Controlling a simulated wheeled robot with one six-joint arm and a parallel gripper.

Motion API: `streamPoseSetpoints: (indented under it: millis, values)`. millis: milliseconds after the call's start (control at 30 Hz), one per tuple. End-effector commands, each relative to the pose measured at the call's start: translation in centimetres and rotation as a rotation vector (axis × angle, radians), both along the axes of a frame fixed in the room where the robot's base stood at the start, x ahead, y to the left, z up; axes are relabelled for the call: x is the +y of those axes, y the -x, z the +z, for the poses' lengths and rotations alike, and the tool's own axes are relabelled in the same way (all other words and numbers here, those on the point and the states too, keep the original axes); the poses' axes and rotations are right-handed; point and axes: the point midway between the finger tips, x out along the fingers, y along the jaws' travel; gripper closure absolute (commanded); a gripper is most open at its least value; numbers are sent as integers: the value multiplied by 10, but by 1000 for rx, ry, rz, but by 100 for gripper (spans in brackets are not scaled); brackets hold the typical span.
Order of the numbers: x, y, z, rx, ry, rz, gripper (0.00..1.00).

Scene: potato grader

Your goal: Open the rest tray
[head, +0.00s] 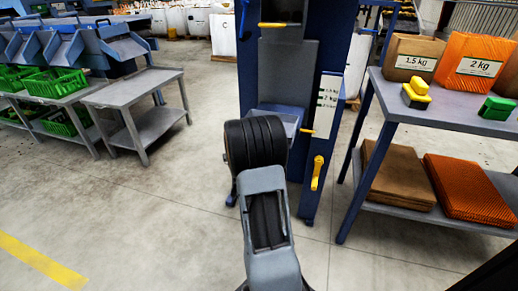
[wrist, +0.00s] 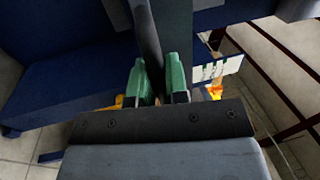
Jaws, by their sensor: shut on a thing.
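A blue machine frame (head: 334,95) stands ahead in the head view. A blue-grey tray (head: 291,117) sits low in its front, partly hidden by my arm. I cannot tell for sure that it is the rest tray. In the wrist view my gripper (wrist: 163,90) has its two green finger pads on either side of a dark grey bar (wrist: 162,35) and is shut on it. I cannot tell whether this bar belongs to the tray. In the head view my gripper is hidden behind my arm.
A grey table (head: 440,100) with bags stands at right. Another grey table (head: 135,90) and green crates (head: 53,82) are at left. The floor at left front is clear.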

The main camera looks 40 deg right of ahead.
Motion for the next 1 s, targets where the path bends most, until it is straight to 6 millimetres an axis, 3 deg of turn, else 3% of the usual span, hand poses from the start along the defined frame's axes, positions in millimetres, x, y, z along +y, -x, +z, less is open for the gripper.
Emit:
streamPoseSetpoints:
  millis: [33, 67, 300, 667, 767, 1000]
  values:
    - [2, -2, 0, 1, 1, 8, 100]
    - [2, -2, 0, 1, 1, 8, 85]
    - [0, -1, 0, 0, 0, 3, 62]
    - [6, 2, -1, 1, -1, 3, 61]
    - [18, 8, -3, 2, -2, 4, 61]
    - [65, 31, -13, 4, -2, 8, 61]
